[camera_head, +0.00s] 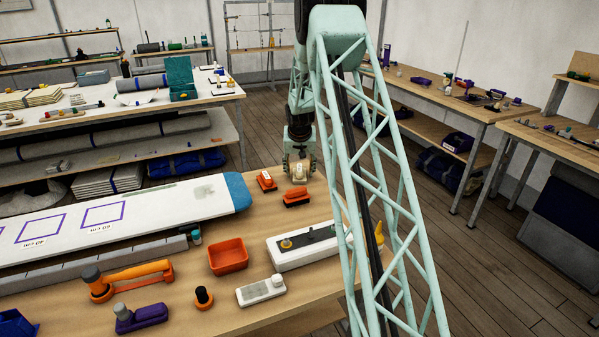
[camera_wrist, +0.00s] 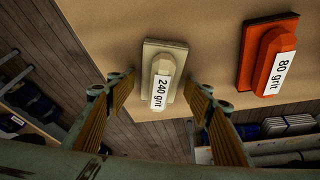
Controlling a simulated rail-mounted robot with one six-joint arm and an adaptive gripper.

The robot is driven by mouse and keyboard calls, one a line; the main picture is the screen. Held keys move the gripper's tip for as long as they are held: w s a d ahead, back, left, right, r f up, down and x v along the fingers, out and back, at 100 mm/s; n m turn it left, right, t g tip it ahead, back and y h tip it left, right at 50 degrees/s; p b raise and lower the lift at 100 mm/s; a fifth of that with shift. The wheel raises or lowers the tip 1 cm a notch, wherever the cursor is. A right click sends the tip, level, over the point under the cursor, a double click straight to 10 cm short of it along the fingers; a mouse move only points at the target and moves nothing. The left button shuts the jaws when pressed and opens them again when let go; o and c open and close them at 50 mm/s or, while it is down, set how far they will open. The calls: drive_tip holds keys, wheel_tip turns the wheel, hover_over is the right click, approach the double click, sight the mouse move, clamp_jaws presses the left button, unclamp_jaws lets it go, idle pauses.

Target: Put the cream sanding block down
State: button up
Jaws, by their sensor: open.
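The cream sanding block (camera_wrist: 164,70), labelled "240 grit", lies between the two open fingers of my gripper (camera_wrist: 162,85) in the wrist view. Gaps show on both sides of it, so the fingers are apart from it. In the head view the cream block (camera_head: 300,170) is at the far right end of the workbench (camera_head: 270,200), with my gripper (camera_head: 299,165) right over it. It seems to rest on the bench top, near the edge.
An orange block (camera_wrist: 268,58) labelled "80 grit" lies right of the cream one in the wrist view. In the head view two orange blocks (camera_head: 296,196) are close by. A long white board (camera_head: 150,215), an orange tray (camera_head: 228,256) and a white case (camera_head: 305,246) share the bench.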

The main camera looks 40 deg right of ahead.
drive_tip(key=shift+r, duration=0.15)
drive_tip(key=shift+p+v, duration=0.6)
drive_tip(key=shift+v, duration=5.35)
drive_tip(key=shift+a+r, duration=0.1)
